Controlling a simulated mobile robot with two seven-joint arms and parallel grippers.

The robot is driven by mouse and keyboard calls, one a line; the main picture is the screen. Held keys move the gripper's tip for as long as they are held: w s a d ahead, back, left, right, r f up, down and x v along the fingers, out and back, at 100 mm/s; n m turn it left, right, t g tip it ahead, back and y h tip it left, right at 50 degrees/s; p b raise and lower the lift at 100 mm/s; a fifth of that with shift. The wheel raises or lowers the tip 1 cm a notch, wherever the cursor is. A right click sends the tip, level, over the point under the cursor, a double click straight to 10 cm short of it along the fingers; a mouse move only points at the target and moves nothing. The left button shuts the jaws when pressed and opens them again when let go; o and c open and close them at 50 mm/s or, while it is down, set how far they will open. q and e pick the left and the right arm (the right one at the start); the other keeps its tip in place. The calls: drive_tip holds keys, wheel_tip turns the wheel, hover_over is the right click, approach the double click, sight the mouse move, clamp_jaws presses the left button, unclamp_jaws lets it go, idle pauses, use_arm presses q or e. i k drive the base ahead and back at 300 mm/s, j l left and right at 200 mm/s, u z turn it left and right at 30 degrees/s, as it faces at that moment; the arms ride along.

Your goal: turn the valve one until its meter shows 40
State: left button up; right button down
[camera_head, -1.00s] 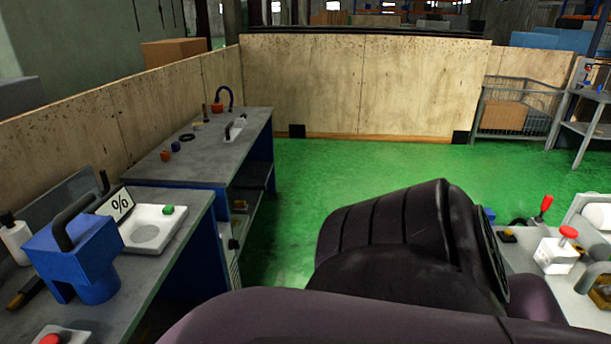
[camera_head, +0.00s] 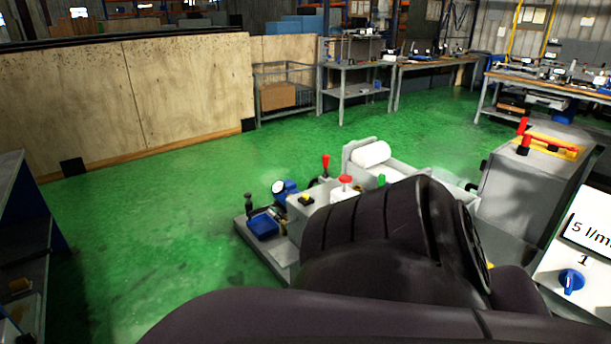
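A white panel (camera_head: 555,262) stands at the lower right edge. It carries a blue knob (camera_head: 571,281) under the number 1, which looks like valve one. Above the knob is a display (camera_head: 592,233) that reads about "5 l/m", cut off by the picture edge. A large dark part of my own arm fills the lower middle, left of the panel. No gripper fingers show in this view.
The grinder with a red mushroom button (camera_head: 345,180) and a white cylinder (camera_head: 370,154) stands behind my arm, partly hidden. A grey cabinet (camera_head: 527,190) with red handles is at right. Green floor (camera_head: 150,230) is open at left. Workbenches (camera_head: 430,68) line the back.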

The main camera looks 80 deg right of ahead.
sight(572, 280)
drive_tip(key=z, duration=4.3)
drive_tip(key=i+j+u, duration=0.2)
drive_tip(key=i+u, duration=0.2)
drive_tip(key=i, duration=0.05)
